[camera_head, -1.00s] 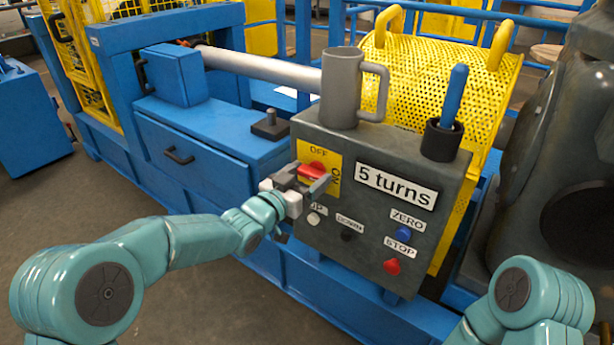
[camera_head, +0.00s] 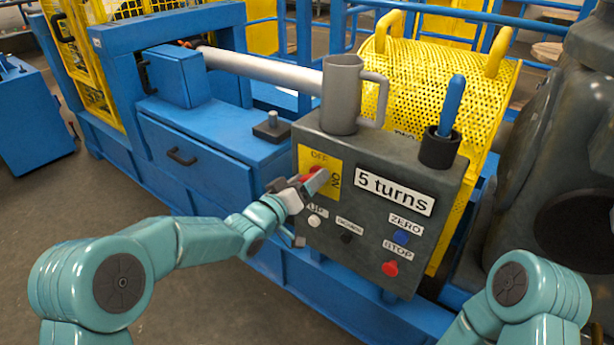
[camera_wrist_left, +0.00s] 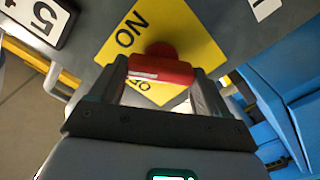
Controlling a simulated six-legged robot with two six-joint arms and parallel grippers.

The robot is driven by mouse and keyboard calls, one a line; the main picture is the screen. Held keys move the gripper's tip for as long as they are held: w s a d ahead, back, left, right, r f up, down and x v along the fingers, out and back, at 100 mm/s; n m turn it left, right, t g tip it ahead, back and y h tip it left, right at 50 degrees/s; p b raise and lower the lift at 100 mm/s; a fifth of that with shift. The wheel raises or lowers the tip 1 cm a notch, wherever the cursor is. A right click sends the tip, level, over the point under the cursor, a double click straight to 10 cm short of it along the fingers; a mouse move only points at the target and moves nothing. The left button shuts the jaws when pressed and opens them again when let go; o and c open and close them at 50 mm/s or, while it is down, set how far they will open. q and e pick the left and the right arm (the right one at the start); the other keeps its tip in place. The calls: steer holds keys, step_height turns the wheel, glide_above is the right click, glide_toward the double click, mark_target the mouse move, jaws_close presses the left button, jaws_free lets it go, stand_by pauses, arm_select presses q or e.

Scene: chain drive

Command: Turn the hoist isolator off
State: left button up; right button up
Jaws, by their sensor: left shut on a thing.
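The hoist isolator is a red rotary handle (camera_head: 311,172) on a yellow plate (camera_head: 334,168) marked OFF at the top and ON at the right, at the upper left of the grey control box face. My left gripper (camera_head: 310,182) is shut on the handle and hides most of it in the head view. In the left wrist view the red handle (camera_wrist_left: 160,70) lies between the two fingers, in front of the yellow plate (camera_wrist_left: 180,35). The handle's exact pointing is hard to tell. My right gripper is out of view.
The grey control box (camera_head: 350,240) also bears UP, DOWN, ZERO and STOP buttons and a "5 turns" label (camera_head: 395,190). A grey mug (camera_head: 341,95) and a dark cup (camera_head: 440,147) holding a blue-handled tool (camera_head: 452,105) stand on top. A blue cabinet (camera_head: 190,165) is at the left.

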arm_select(q)
steer(key=n+p, duration=0.2)
steer(key=n, duration=0.3)
steer(key=shift+r+n, duration=0.15)
steer(key=shift+n, duration=0.15)
steer(key=n+p, duration=0.1)
steer(key=n, duration=0.4)
steer(key=shift+w+p, duration=0.1)
steer(key=shift+p, duration=0.3)
steer(key=shift+n, duration=0.3)
steer(key=o, duration=1)
steer(key=shift+f, duration=0.3)
steer(key=shift+a, duration=0.1)
steer(key=p+v, duration=0.1)
steer(key=v, duration=1.5)
steer(key=shift+f, duration=0.1)
